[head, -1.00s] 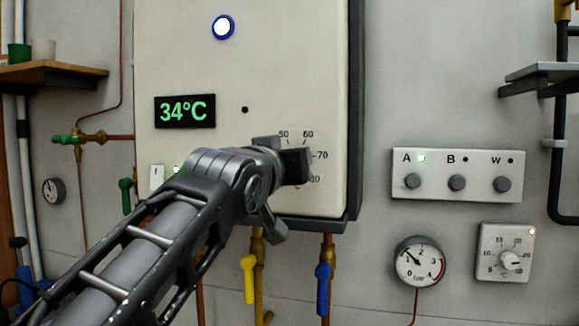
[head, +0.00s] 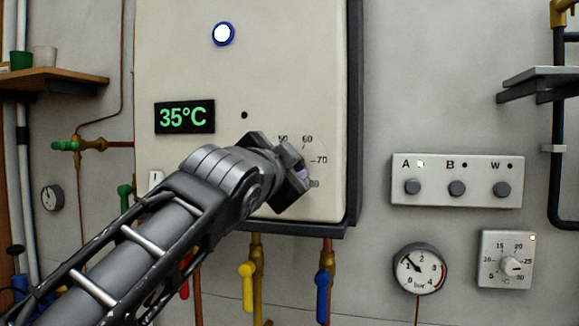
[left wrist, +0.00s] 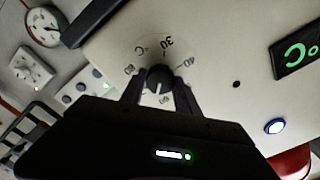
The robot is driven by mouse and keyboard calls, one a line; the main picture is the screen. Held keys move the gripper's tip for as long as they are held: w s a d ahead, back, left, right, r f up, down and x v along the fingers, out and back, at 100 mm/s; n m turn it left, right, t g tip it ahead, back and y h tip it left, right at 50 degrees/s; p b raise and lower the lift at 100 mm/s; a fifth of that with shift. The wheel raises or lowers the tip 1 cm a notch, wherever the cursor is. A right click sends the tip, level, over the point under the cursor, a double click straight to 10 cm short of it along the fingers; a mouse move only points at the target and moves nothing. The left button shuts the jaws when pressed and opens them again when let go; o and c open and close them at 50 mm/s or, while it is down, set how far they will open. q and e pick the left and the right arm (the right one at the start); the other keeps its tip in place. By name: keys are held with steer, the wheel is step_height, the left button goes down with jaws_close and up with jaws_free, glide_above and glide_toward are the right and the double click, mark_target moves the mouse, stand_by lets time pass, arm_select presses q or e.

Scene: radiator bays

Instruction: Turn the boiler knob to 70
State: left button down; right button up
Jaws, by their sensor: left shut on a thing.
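The boiler (head: 215,70) is a cream box on the wall with a green display (head: 184,117) reading 35°C. Its dial scale shows 50, 60 and 70 to the upper right of my left gripper (head: 298,176); that gripper hides most of the knob in the head view. In the left wrist view the round dark boiler knob (left wrist: 159,78) sits between the two fingers, which are shut on it. Its white mark points down toward the gripper body, where fingers cover part of the scale. The numbers 30 and 40 show at the top and right. My right gripper is out of view.
Below the boiler are pipes with yellow (head: 247,285), blue (head: 322,290) and red (head: 185,288) valve handles. To the right are a button panel (head: 457,200), a pressure gauge (head: 419,270) and a small thermostat (head: 505,282). Bare wall lies between boiler and panel.

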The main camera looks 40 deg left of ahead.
arm_select(q)
steer(key=m, duration=0.6)
steer(key=shift+f+p, duration=0.2)
steer(key=shift+p, duration=0.1)
steer(key=shift+m, duration=0.3)
steer(key=c, duration=0.9)
jaws_free()
steer(key=shift+r, duration=0.1)
steer(key=shift+b+v, duration=0.9)
steer(key=shift+v, duration=3)
